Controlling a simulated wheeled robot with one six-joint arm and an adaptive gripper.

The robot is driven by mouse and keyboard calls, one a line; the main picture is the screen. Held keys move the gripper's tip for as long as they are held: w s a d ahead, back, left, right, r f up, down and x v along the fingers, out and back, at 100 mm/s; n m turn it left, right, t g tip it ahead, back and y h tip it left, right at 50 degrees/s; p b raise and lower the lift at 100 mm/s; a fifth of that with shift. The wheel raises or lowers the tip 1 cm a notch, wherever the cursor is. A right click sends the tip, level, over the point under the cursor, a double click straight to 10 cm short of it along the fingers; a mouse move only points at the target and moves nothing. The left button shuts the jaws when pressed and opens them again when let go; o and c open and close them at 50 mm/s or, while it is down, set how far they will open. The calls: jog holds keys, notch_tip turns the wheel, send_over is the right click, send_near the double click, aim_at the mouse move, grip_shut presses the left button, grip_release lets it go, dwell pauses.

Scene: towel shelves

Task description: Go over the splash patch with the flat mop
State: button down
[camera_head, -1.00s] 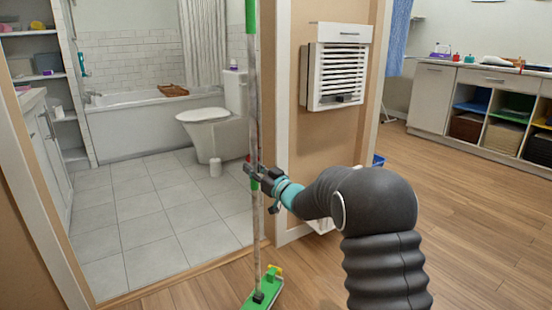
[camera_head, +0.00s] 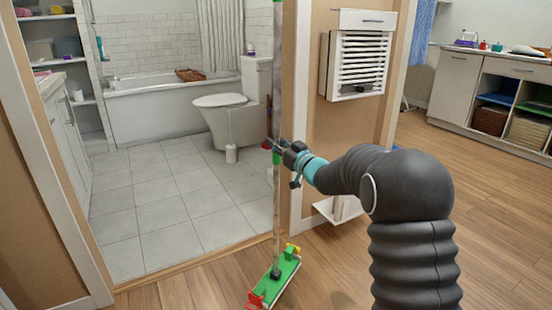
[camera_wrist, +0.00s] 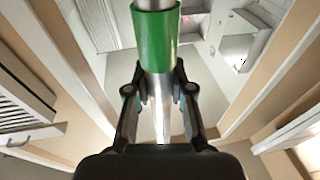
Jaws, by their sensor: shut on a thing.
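The flat mop has a grey pole (camera_head: 277,215) with green bands and a green flat head (camera_head: 276,280) with red and yellow ends. The head is low over the wooden floor in front of the bathroom doorway; I cannot tell whether it touches. My gripper (camera_head: 275,146) is shut around the pole, which stands nearly upright. In the wrist view, my gripper's fingers (camera_wrist: 159,95) flank the pole below a green band (camera_wrist: 155,38). A faint dark mark (camera_head: 342,299) lies on the floor right of the head; I cannot tell whether it is the splash patch or a shadow.
The doorway leads to a tiled bathroom with a toilet (camera_head: 235,118) and a bathtub (camera_head: 165,108). A wall post with a louvred white unit (camera_head: 356,65) stands right of the mop. A low white stand (camera_head: 338,210) is at its foot. Open wooden floor (camera_head: 490,220) lies at right.

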aim_at(279, 172)
jog(key=shift+f+b, duration=1.9)
jog(key=shift+f, duration=2.5)
jog(key=shift+f+b, duration=0.4)
jog(key=shift+f, duration=0.05)
jog(key=shift+s, duration=0.1)
jog(key=s+a+r+b+v, duration=0.1)
jog(key=s+r+b+v, duration=0.1)
jog(key=v, duration=1.3)
jog(key=s+a+r+b+v, duration=0.2)
jog(key=v, duration=1.4)
jog(key=shift+a, duration=0.35)
jog(key=shift+s+r, duration=0.1)
jog(key=shift+r, duration=0.2)
jog(key=shift+r+p, duration=1.85)
jog(key=shift+r, duration=0.65)
